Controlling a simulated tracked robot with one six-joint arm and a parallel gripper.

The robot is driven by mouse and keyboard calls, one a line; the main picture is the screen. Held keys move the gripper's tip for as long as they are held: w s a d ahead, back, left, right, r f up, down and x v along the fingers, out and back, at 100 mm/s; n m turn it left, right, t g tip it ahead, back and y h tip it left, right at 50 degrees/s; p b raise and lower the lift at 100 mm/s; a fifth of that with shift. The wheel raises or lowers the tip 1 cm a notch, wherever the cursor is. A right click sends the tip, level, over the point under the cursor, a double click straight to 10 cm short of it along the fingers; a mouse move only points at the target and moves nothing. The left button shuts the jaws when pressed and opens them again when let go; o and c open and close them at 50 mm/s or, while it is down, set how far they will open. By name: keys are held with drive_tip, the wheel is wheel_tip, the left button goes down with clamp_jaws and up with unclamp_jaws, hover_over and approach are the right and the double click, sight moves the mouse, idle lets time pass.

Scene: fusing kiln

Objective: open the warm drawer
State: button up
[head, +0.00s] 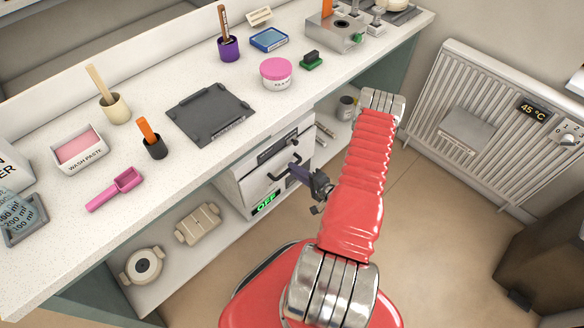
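A white drawer unit (247,190) stands on the shelf below the counter, with a lit green "OFF" display at its lower front. Its lower front panel, which looks like the warm drawer (262,182), has a dark bar handle (279,174) and looks closed. A dark strip lies across the panel above it. My gripper (293,171) is small and dark, at the end of my red arm, with its tips at the right end of the bar handle. I cannot tell whether it touches the handle or whether its fingers are open. My arm hides part of the floor and shelf.
The counter (185,185) above holds a dark plate (210,113), a pink-lidded jar (276,73), tool cups and a pink scoop (115,189). Ceramic moulds (198,224) sit on the shelf left of the unit. A radiator (480,120) stands at right.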

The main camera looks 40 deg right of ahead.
drive_tip(key=shift+x, duration=1.25)
clamp_jaws()
drive_tip(key=shift+d, duration=0.15)
drive_tip(key=shift+s+f, duration=0.1)
